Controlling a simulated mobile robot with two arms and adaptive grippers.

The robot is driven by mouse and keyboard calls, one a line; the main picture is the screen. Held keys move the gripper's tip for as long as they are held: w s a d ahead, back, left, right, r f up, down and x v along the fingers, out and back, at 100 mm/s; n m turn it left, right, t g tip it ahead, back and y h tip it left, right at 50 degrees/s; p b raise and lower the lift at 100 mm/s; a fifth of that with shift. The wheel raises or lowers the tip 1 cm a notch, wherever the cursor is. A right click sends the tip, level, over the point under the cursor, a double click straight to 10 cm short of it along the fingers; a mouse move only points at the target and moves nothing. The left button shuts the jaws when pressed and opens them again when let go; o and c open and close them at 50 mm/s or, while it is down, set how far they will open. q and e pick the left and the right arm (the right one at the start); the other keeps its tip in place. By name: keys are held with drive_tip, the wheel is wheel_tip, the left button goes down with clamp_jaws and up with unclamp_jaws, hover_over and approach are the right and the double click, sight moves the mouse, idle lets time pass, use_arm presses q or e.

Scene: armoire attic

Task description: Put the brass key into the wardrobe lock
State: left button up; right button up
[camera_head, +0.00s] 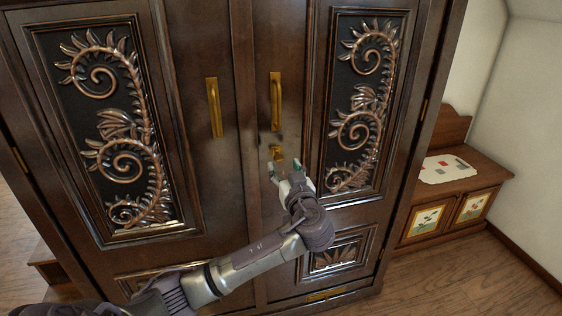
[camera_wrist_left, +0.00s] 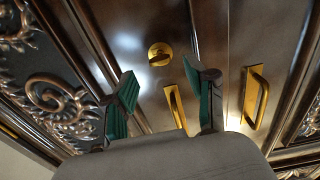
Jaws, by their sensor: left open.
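The wardrobe (camera_head: 200,60) has two dark carved doors. The round brass lock (camera_head: 277,153) is on the right door, below its handle, and shows in the left wrist view (camera_wrist_left: 160,54). A small brass piece stands out at the lock's middle; I cannot tell whether it is the brass key in the lock or part of the lock. No separate key shows. My left gripper (camera_head: 290,175) is just below the lock in the head view. Its green-padded fingers (camera_wrist_left: 161,85) are open, with nothing held between them. My right gripper is not in view.
Two upright brass handles, left (camera_head: 214,106) and right (camera_head: 276,100), stick out from the doors above the lock. A low wooden bench cabinet (camera_head: 470,170) with a patterned sheet (camera_head: 447,169) on it stands at the right. The wooden floor (camera_head: 450,275) is clear at the lower right.

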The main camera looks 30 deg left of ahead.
use_arm(q)
drive_tip(key=shift+v, duration=1.25)
